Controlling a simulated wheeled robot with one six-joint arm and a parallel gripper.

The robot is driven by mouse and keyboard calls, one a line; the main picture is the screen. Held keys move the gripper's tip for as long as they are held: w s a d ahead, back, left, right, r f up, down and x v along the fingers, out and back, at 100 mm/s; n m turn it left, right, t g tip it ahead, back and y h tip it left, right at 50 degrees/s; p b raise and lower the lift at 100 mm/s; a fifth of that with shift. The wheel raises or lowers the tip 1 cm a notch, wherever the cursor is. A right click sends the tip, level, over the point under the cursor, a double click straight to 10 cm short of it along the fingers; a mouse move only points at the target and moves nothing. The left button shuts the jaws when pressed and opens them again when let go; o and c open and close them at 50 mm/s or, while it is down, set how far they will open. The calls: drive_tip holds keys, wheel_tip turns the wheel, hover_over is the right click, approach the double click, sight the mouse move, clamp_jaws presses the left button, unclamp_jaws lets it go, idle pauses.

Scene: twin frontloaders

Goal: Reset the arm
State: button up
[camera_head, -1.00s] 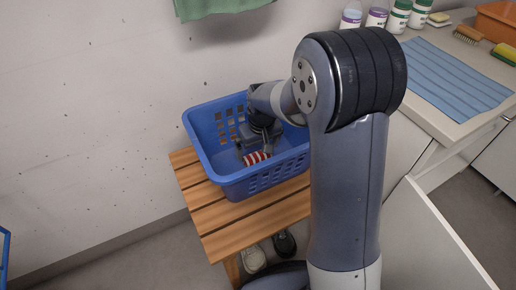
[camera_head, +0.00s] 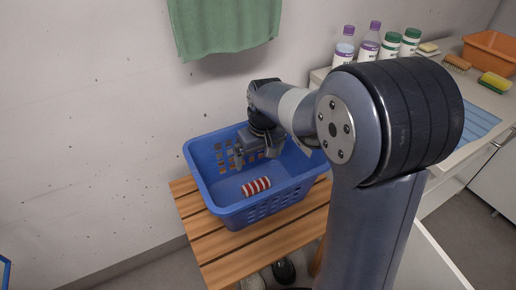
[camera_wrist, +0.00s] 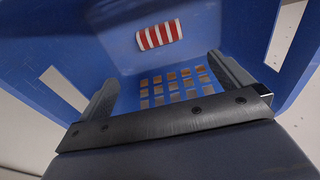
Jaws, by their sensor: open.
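My gripper (camera_head: 254,155) is above the blue basket (camera_head: 222,203), at its upper part, with its fingers pointing down. In the wrist view my gripper (camera_wrist: 165,85) has its two fingers wide apart with nothing between them. A red-and-white striped roll (camera_head: 256,187) lies on the basket floor, apart from the fingers. The striped roll also shows in the wrist view (camera_wrist: 159,35), beyond the fingertips. The basket's blue wall fills much of the wrist view (camera_wrist: 110,30).
The basket stands on a slatted wooden bench (camera_head: 215,245) with shoes below. A green towel (camera_head: 225,25) hangs on the wall above. Bottles (camera_head: 369,40), an orange bin (camera_head: 490,50), a brush and sponges are on the counter at the right. A white open panel (camera_head: 435,265) stands low right.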

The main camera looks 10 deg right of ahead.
sight(256, 182)
drive_tip(key=f+b, duration=0.1)
drive_tip(key=f, duration=0.3)
drive_tip(key=w+f+b, duration=0.1)
drive_tip(key=f, duration=0.4)
drive_tip(key=f+b, duration=0.2)
drive_tip(key=f, duration=0.2)
drive_tip(key=shift+w+a+f, duration=0.2)
drive_tip(key=shift+w+a, duration=0.15)
drive_tip(key=shift+r, duration=0.5)
drive_tip(key=shift+p, duration=0.3)
